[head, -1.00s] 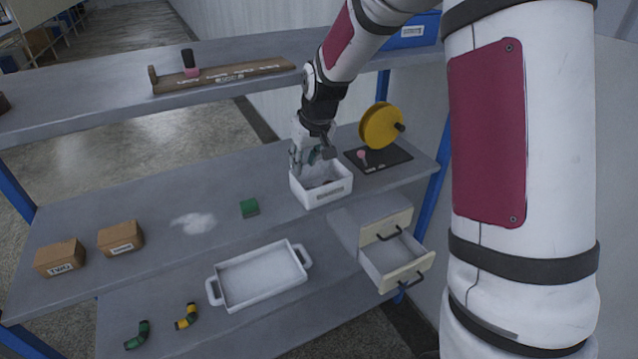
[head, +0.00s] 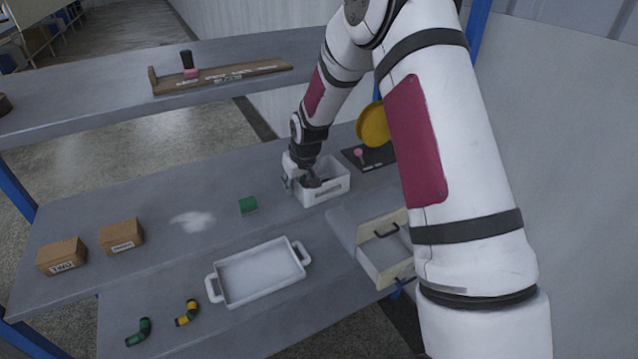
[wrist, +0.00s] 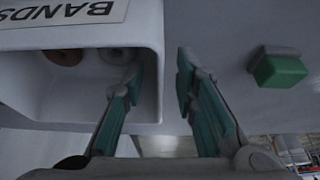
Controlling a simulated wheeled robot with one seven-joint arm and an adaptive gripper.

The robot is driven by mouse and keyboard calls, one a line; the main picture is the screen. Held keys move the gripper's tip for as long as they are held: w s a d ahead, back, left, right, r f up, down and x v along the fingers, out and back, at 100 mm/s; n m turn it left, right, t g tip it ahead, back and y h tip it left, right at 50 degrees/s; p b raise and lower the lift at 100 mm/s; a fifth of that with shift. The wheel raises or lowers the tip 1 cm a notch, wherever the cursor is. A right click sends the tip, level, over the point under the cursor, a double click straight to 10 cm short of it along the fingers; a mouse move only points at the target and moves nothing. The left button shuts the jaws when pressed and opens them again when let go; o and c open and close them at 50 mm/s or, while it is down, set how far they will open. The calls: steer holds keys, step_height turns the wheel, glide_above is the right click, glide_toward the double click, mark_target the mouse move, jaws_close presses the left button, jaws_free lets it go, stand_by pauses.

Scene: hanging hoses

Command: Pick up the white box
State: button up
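The white box (head: 338,187) stands upright on the middle shelf, toward its right side. In the wrist view the white box (wrist: 152,40) has a label reading "BANDS" and small round things inside. My gripper (head: 301,182) is down at the box's left wall in the head view. In the wrist view my gripper (wrist: 160,78) is open, with one finger inside the box and the other outside. The wall lies between the fingers, with a visible gap to the outer finger. Contact with the inner finger cannot be told.
A green block (head: 248,205) lies left of the box. A black board (head: 366,158) with a yellow reel (head: 373,126) is to the right, partly behind my arm. A white tray (head: 262,298) and an open drawer (head: 385,255) are lower down. Two brown boxes (head: 121,236) stand far left.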

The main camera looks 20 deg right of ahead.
steer(key=shift+f, duration=0.4)
stand_by(0.7)
jaws_close()
